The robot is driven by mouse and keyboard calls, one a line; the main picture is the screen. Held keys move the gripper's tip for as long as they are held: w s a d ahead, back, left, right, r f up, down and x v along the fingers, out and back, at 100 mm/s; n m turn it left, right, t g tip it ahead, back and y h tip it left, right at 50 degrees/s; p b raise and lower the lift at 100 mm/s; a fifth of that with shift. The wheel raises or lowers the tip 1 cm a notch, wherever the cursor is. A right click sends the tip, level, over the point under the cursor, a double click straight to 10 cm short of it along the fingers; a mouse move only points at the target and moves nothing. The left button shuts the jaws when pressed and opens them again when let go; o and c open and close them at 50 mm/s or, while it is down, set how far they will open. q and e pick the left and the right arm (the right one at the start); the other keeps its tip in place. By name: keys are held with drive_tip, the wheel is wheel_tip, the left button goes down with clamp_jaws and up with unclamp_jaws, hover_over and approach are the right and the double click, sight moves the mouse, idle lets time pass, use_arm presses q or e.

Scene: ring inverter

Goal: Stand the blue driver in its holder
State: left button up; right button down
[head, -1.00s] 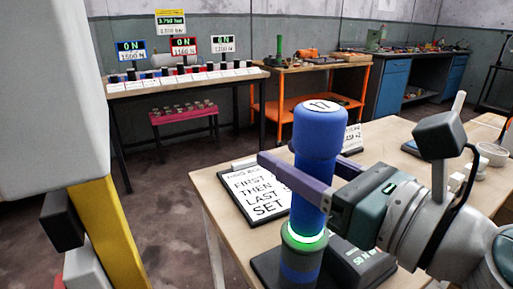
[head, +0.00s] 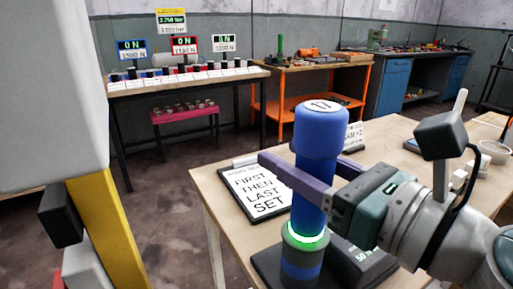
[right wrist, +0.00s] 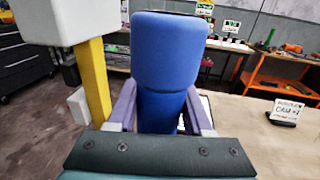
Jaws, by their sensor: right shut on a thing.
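The blue driver (head: 318,135) stands upright, its cap marked 17. Its lower end meets a holder (head: 303,262) with a glowing green-white ring, on a dark base at the front of the wooden table. I cannot tell how deep the driver sits in it. My right gripper (head: 290,172) is shut on the driver's body below the wide cap. In the right wrist view the driver (right wrist: 168,60) fills the space between the two purple fingers. The yellow and grey shapes at the left are large and close, and my left gripper does not show.
A sign reading FIRST THEN LAST SET (head: 262,190) lies behind the driver on the table (head: 225,180). A small display box (head: 365,262) sits right of the holder. Benches with displays stand along the back wall.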

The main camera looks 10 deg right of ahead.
sight(330, 181)
drive_tip(key=shift+c, duration=1.1)
unclamp_jaws()
drive_tip(key=shift+f, duration=0.15)
drive_tip(key=shift+s+d, duration=0.15)
drive_tip(key=shift+s, duration=0.1)
drive_tip(key=b+v, duration=0.3)
drive_tip(key=v, duration=0.5)
drive_tip(key=shift+s+f, duration=0.1)
drive_tip(key=shift+s+d, duration=0.3)
drive_tip(key=shift+s, duration=0.15)
drive_tip(key=shift+r, duration=0.3)
drive_tip(key=w+d+r+m+t+h+p, duration=0.2)
drive_tip(key=d+r+m+h+p, duration=0.7)
drive_tip(key=m, duration=0.9)
drive_tip(key=s+d+f+m+g+h+p, duration=0.2)
drive_tip(key=s+d+m+g+h+p, duration=0.25)
drive_tip(key=m, duration=0.75)
drive_tip(key=s+a+f+m+g+y+p, duration=0.2)
drive_tip(key=s+a+m+g+y+p, duration=0.4)
drive_tip(key=s+a+m+g, duration=0.5)
wheel_tip(330, 181, up, 37)
drive_tip(key=d+n+t+p, duration=0.1)
drive_tip(key=p, duration=3.6)
drive_tip(key=shift+s+h+p, duration=0.3)
drive_tip(key=shift+s+h, duration=0.15)
drive_tip(key=shift+s, duration=0.05)
